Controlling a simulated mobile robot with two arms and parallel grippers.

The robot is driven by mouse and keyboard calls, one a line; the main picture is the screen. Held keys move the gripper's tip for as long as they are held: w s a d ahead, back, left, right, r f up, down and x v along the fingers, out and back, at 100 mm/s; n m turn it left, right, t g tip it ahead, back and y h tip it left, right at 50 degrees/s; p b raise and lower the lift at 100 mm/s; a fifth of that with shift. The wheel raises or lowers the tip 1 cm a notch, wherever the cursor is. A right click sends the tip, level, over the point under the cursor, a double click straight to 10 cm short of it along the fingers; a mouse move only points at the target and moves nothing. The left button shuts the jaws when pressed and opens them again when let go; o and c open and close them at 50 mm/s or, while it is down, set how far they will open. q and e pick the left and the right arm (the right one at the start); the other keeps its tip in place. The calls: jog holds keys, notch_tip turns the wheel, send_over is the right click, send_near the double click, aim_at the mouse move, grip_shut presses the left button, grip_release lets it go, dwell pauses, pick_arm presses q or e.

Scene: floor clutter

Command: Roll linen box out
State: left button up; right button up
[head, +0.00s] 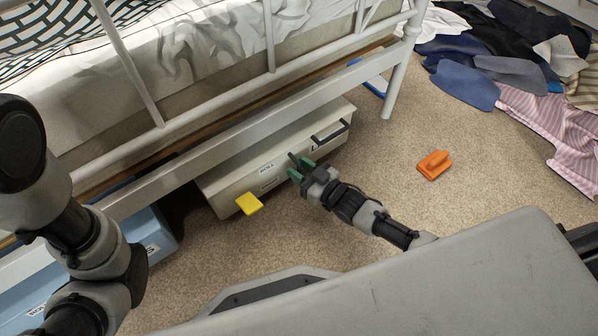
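A cream box (232,185) with white labels on its front sits partly under the bed frame; I take it for the linen box. A dark handle (331,136) shows on the right part of its front. My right gripper (301,168) is at the middle of the box front, its green-tipped fingers apart. A small dark piece shows by the fingertips, and I cannot tell whether it is a second handle or whether they touch it. My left arm comes in at the left, but its gripper is not in view.
A yellow block (249,204) is at the box's front left. A blue box (148,236) is under the bed at left. An orange object (434,165) lies on the carpet at right. Clothes (500,65) are piled at upper right. A white bed leg (398,78) stands right of the box.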

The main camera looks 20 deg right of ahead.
jog(key=shift+w+a, duration=0.1)
jog(key=shift+w, duration=0.05)
grip_shut()
dwell(0.4)
